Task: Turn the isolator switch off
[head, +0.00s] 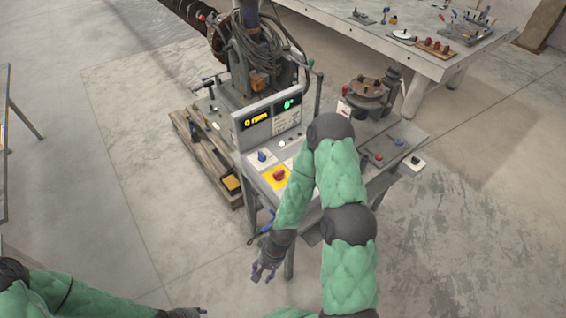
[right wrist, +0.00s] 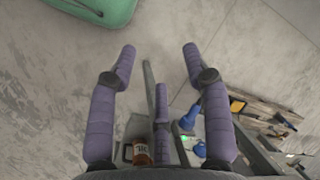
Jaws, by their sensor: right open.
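The isolator switch, a red rotary knob on a yellow plate (head: 279,175), sits on the sloping front of the grey machine's control panel in the head view. I cannot read its position at this size. My right gripper (head: 268,265) hangs below and in front of the panel, apart from the switch. In the right wrist view, my right gripper (right wrist: 160,68) has its purple fingers spread with nothing between them. My left gripper (head: 190,312) is at the bottom edge of the head view, partly cut off, far from the panel.
A blue knob (head: 262,156) is beside the switch, below displays reading 0 rpm (head: 256,119) and 0° (head: 289,104). A blue-handled part (head: 267,222) hangs at the machine's left front. A wooden pallet (head: 205,155) lies left. The floor in front is clear.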

